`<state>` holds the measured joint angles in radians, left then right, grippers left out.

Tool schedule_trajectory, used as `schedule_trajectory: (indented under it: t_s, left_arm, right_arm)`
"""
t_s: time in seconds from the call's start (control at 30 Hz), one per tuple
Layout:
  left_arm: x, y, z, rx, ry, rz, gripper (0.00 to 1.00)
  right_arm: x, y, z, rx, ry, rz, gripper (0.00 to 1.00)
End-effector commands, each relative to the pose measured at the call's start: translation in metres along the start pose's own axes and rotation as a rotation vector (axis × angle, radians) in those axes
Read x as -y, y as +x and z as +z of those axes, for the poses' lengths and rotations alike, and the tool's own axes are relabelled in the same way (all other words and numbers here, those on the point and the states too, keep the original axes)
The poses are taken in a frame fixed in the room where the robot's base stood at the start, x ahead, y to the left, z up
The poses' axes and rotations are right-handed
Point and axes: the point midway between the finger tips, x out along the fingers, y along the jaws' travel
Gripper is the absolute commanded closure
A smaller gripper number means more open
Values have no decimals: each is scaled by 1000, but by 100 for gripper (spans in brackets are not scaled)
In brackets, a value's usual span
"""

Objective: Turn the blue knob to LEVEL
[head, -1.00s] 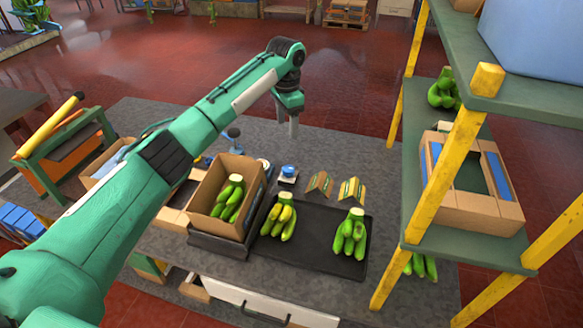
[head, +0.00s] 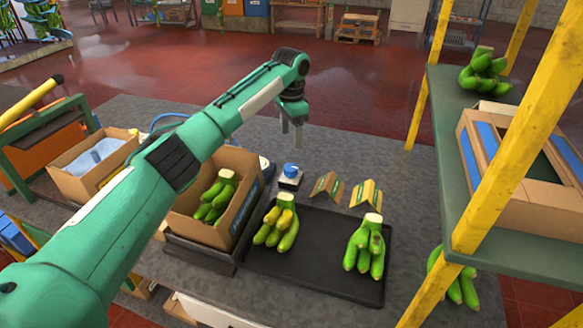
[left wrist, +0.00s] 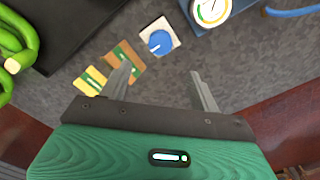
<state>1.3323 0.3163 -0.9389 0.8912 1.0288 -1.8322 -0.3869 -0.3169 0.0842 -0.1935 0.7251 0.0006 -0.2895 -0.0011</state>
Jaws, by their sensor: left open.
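The blue knob (head: 291,169) sits on a small pale square base on the grey table, just right of the cardboard box. It also shows in the left wrist view (left wrist: 159,42), with a pale pointer line on its top; I cannot read any LEVEL mark. My left gripper (head: 291,140) is open and empty, pointing down above the table, beyond the knob in the head view. In the left wrist view its two fingers (left wrist: 158,76) are spread wide, and the knob lies past their tips, between them. My right gripper is not in view.
Two folded cards, one brown (head: 327,188) and one yellow (head: 366,194), stand right of the knob. A black tray (head: 310,285) with banana bunches lies nearer. A cardboard box (head: 245,215) of bananas stands left. A shelf with yellow posts (head: 420,100) is at right. A white round dial (left wrist: 210,10) is near the knob.

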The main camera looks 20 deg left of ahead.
Motion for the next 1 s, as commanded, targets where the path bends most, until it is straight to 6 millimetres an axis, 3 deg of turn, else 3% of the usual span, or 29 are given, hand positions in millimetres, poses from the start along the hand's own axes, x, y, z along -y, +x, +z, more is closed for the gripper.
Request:
schedule_trajectory:
  t_s: [0.3, 0.53, 0.7, 1.0]
  left_arm:
    - [-1, 66, 1, 3, 0, 2, 37]
    - [-1, 105, 1, 3, -1, 2, 37]
    - [-1, 118, 0, 1, 0, 1, 37]
    - [-1, 122, 0, 1, 1, 0, 37]
  right_arm:
    - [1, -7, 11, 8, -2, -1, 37]
    - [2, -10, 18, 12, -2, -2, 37]
    - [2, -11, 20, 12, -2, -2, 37]
    - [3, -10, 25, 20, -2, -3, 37]
